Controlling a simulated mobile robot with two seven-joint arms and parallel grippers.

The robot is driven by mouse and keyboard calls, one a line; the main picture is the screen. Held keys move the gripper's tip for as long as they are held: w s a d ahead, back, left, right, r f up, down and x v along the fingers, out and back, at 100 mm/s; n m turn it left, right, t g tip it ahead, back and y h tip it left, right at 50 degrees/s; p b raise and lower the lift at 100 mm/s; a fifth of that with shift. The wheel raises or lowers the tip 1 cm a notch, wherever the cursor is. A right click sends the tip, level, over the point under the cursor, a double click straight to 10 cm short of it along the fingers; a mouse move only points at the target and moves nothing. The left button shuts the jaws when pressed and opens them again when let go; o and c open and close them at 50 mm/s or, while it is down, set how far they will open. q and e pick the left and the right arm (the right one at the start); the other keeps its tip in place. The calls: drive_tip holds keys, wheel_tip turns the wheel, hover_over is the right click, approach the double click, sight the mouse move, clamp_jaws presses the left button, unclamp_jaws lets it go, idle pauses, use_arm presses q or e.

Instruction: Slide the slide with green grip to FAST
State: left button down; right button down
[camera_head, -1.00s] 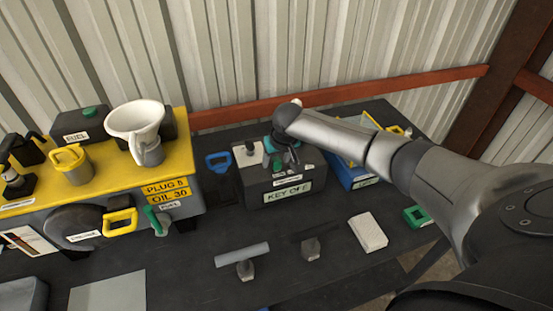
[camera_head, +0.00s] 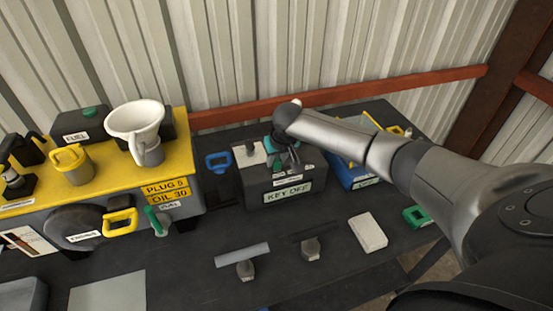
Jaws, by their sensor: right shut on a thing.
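A dark grey box (camera_head: 256,188) with a green-edged plate reading KEY OFF (camera_head: 288,192) stands on the bench in the middle. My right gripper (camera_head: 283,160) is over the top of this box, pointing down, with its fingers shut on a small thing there. A bit of green (camera_head: 277,164) shows at the fingers, seemingly the green grip of the slide. The wrist and fingers hide most of it, and no FAST mark can be read. My left gripper is not in view.
Left of the box are a blue handle (camera_head: 218,162) and a yellow-topped unit (camera_head: 80,170) with a white funnel (camera_head: 134,119). A blue tray (camera_head: 350,178) is to the right. A white block (camera_head: 368,232) and a green-handled piece (camera_head: 416,216) lie in front on the dark bench.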

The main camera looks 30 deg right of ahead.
drive_tip(key=shift+d, duration=0.1)
idle(0.6)
drive_tip(key=d, duration=0.2)
drive_tip(key=s+d, duration=0.1)
drive_tip(key=d, duration=0.1)
drive_tip(key=shift+s+d+p, duration=0.1)
drive_tip(key=shift+d+p, duration=0.3)
drive_tip(key=d, duration=0.1)
drive_tip(key=d+b, duration=0.1)
drive_tip(key=d, duration=0.1)
drive_tip(key=shift+s+d+f, duration=0.1)
drive_tip(key=shift+s+d, duration=0.05)
drive_tip(key=shift+s, duration=0.2)
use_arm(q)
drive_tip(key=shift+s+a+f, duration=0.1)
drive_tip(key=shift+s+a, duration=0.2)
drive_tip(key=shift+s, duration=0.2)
use_arm(e)
drive_tip(key=shift+s+d, duration=0.2)
drive_tip(key=shift+d, duration=0.25)
drive_tip(key=c, duration=0.7)
unclamp_jaws()
drive_tip(key=shift+d, duration=0.1)
drive_tip(key=shift+o, duration=0.5)
